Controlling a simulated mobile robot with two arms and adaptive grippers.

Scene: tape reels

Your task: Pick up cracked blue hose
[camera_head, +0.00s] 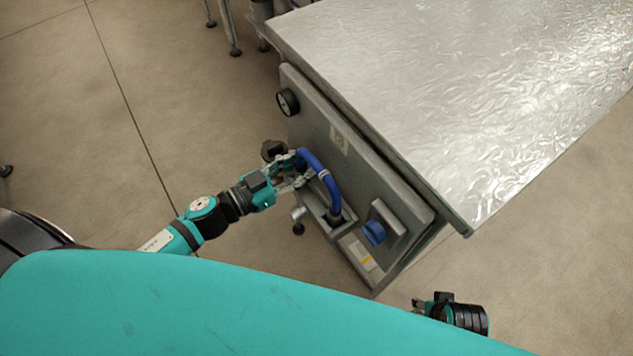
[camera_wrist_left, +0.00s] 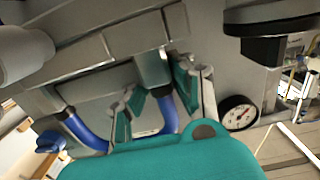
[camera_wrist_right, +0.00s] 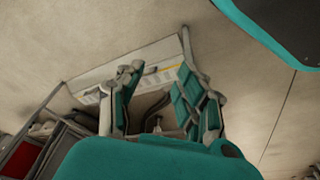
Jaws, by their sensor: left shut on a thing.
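The blue hose (camera_head: 325,183) arches on the side of the grey machine, with a white band near its middle. Its lower end meets a fitting low on the panel. My left gripper (camera_head: 293,172) is shut on the hose near its upper end. In the left wrist view, the hose (camera_wrist_left: 168,114) passes between the fingers (camera_wrist_left: 163,92), and its other end (camera_wrist_left: 86,133) shows at the left. No crack can be made out. My right gripper (camera_head: 421,305) is away at the lower right, near the floor; in the right wrist view its fingers (camera_wrist_right: 158,100) are apart and empty.
A metal-topped table (camera_head: 460,90) overhangs the machine panel (camera_head: 365,165). A blue knob (camera_head: 374,232) sits right of the hose, and a round dial (camera_head: 287,102) is at the panel's upper left.

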